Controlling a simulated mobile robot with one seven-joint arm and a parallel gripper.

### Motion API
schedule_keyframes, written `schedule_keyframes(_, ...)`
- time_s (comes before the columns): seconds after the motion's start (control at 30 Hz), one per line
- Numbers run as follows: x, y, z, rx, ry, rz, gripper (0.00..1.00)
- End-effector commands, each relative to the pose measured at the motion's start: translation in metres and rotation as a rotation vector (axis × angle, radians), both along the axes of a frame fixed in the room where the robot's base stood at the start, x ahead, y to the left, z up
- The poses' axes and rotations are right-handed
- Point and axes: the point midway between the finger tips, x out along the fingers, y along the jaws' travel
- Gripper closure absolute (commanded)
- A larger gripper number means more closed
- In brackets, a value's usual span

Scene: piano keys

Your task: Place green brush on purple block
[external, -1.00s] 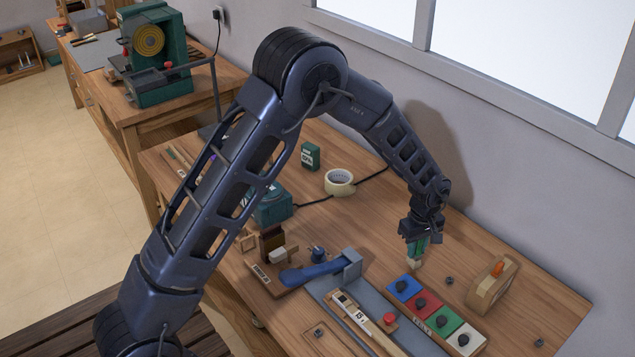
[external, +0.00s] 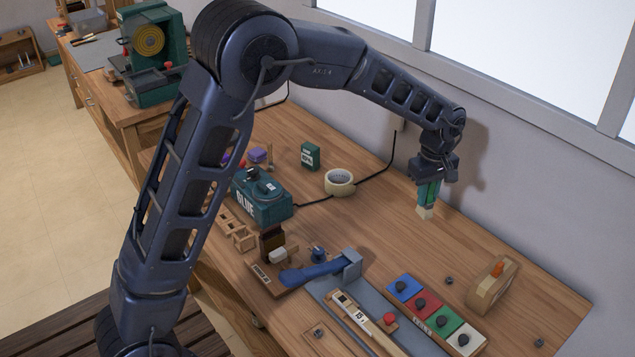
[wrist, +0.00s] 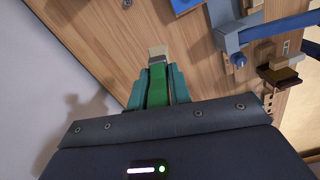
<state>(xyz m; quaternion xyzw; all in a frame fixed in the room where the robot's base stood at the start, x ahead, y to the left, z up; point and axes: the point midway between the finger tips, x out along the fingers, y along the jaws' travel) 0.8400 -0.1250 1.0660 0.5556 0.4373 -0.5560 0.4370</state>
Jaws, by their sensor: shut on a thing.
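My gripper (external: 428,193) is shut on the green brush (external: 425,212) and holds it with its pale bristles pointing down, above the back right of the workbench. In the wrist view the brush (wrist: 157,78) sits between the teal fingers, bristles toward the wood. A small purple block (external: 258,155) lies on the far left part of the bench, well to the left of my gripper. Another purple thing shows beside it, partly hidden by my arm. The purple block is not in the wrist view.
A green glue machine (external: 262,200), a tape roll (external: 340,182) and a green box (external: 310,156) stand between. A blue-handled tool (external: 315,272), a board of coloured knobs (external: 435,316) and a wooden block (external: 492,285) lie nearer.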

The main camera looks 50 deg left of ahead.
Motion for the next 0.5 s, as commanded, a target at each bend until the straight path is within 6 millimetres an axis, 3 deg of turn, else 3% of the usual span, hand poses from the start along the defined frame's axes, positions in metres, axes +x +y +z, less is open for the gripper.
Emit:
schedule_keyframes(0.27,0.004,0.011,0.002,0.000,-0.001,0.017,1.00)
schedule_keyframes(0.37,0.012,0.035,0.003,0.000,-0.001,0.052,1.00)
schedule_keyframes(0.5,0.026,0.088,0.006,-0.001,-0.001,0.128,1.00)
